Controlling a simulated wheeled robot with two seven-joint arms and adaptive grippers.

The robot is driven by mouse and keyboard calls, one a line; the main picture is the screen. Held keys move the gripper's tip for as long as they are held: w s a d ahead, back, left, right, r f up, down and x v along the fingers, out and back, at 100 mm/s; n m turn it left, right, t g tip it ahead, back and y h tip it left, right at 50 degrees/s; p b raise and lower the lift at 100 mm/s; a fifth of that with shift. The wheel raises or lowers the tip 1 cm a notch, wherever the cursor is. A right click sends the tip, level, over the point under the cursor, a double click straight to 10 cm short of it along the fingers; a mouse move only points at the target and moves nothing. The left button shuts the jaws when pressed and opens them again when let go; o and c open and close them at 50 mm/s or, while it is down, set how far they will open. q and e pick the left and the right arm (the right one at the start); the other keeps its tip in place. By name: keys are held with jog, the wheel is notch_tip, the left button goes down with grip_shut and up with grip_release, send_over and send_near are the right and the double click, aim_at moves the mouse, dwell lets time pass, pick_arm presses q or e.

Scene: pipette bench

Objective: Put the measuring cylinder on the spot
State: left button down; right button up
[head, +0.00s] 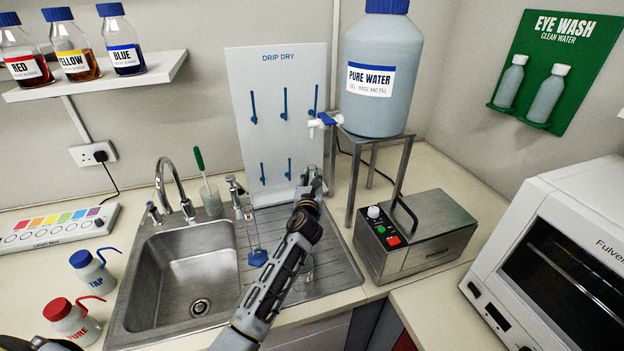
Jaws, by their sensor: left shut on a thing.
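A clear measuring cylinder (252,232) with a blue foot stands upright on the ribbed drainer (337,270), right of the sink bowl. My left gripper (311,187) is at the back of the drainer, to the right of the cylinder and apart from it. It is shut at a clear glass vessel (313,172), which shows only in part beyond the fingers. My left arm covers part of the drainer. I cannot make out a marked spot. My right gripper is not in view.
The sink (190,270) with its tap is to the left. The drip-dry board (277,110) stands behind the gripper. The pure water carboy (382,75) on its stand and a steel box (415,238) are to the right. Another clear glass (306,270) shows beside my arm.

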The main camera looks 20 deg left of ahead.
pick_arm(q)
jog(key=shift+f, duration=0.15)
jog(key=c, duration=1.2)
grip_release()
jog(key=shift+s+d+b, duration=0.15)
jog(key=shift+s+d, duration=0.25)
jog(key=shift+s, duration=1.55)
jog(key=shift+s+d+b, duration=0.1)
jog(key=shift+s+d, duration=0.3)
jog(key=shift+s, duration=1.6)
jog(key=shift+s+d+b, duration=0.15)
jog(key=shift+s+d, duration=0.25)
jog(key=shift+s, duration=1.55)
